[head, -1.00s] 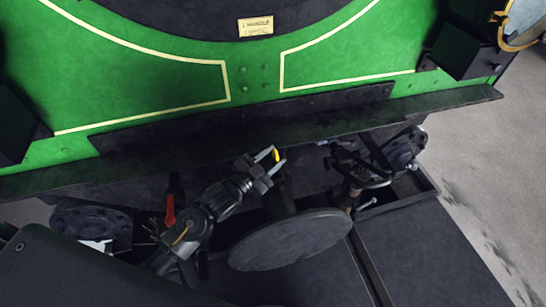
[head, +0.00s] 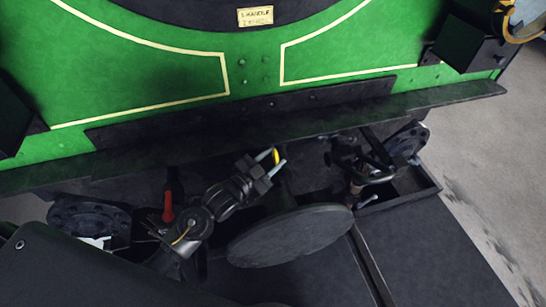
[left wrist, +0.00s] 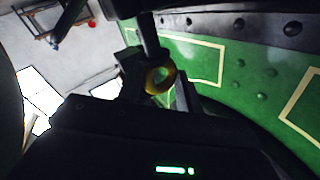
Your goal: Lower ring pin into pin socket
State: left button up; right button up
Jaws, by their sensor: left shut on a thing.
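My left gripper (head: 276,165) is shut on the yellow ring pin (head: 276,156), in front of the dark beam below the green panel. Only a small yellow part of the pin shows between the fingertips in the head view. In the left wrist view the pin's yellow ring (left wrist: 159,78) sits between the fingers, with a dark rod beside it that runs toward the top of the picture. The gripper is above and behind the large round dark disc (head: 290,237). I cannot make out the pin socket. My right gripper is not in view.
The dark beam (head: 300,127) runs across just above the gripper. Dark coupling parts (head: 365,172) are to its right, and a red lever (head: 168,207) is to its left. Dark flat panels (head: 430,245) lie at lower right. Pale floor (head: 490,170) is clear at far right.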

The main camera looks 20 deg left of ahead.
aim_at(274, 166)
pick_arm(q)
jog(key=shift+f+b, duration=1.1)
jog(key=shift+f, duration=0.7)
jog(key=o, duration=1.1)
jog(key=shift+f, duration=0.1)
jog(key=b+v, duration=0.2)
jog(key=v, duration=0.8)
jog(key=shift+s+a, duration=0.2)
jog(key=shift+s, duration=0.15)
